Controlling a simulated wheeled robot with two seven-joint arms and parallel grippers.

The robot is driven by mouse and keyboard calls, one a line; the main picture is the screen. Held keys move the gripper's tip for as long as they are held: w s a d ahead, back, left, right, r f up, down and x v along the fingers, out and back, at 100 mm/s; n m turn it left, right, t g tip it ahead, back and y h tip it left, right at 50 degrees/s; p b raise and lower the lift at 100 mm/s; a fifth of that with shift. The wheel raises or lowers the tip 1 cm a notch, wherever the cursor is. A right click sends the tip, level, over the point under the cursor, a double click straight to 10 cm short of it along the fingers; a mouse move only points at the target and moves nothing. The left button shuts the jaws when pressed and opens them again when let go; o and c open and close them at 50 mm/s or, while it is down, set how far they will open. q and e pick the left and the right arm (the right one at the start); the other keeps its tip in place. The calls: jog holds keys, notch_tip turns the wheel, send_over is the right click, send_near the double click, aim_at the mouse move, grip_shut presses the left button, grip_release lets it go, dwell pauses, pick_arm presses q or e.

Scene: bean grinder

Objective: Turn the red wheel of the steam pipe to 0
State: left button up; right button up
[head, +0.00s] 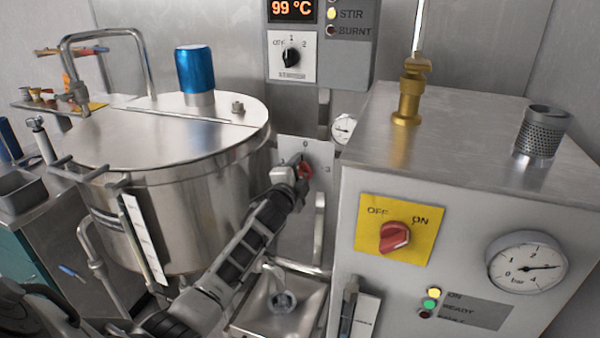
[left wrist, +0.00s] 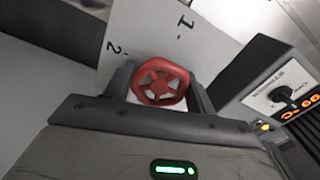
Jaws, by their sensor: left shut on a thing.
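The red wheel (head: 305,169) is on the steam pipe in front of a white plate (head: 318,150) marked with numbers; a 0 shows at its top and a 3 at its right. My left gripper (head: 297,170) reaches up to the wheel from the lower left and hides part of it. In the left wrist view the red wheel (left wrist: 160,82) sits between the two dark fingers (left wrist: 158,88), which are shut on it. Marks 1 and 2 show on the plate behind. Where the wheel's pointer stands cannot be told. My right gripper is not in view.
A steel kettle (head: 170,210) with a lid stands left of my arm. A steam generator box (head: 400,160) with a red switch (head: 395,237) and pressure gauge (head: 526,264) stands close on the right. A small sink (head: 280,303) lies below.

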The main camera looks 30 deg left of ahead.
pick_arm(q)
jog(key=o, duration=1)
jog(key=shift+s, duration=0.1)
jog(key=v, duration=1.5)
jog(key=shift+s+f, duration=0.1)
jog(key=shift+s, duration=0.3)
jog(key=s+d+f+n+g+h, duration=0.2)
jog(key=s+d+f+n, duration=0.1)
jog(key=s+d+f, duration=0.3)
jog(key=s+d+f+n+g+h, duration=0.2)
jog(key=s+d+f+n+h, duration=0.1)
jog(key=s+d+f, duration=0.3)
jog(key=s+d+f+n+g+h, duration=0.2)
jog(key=s+d+f+n+g, duration=0.1)
jog(key=s+d+f, duration=0.4)
jog(key=shift+s+d+f+n, duration=0.1)
jog(key=shift+d+f+n, duration=0.1)
jog(key=shift+d, duration=0.4)
jog(key=shift+d+f+n, duration=0.2)
jog(key=shift+d, duration=0.4)
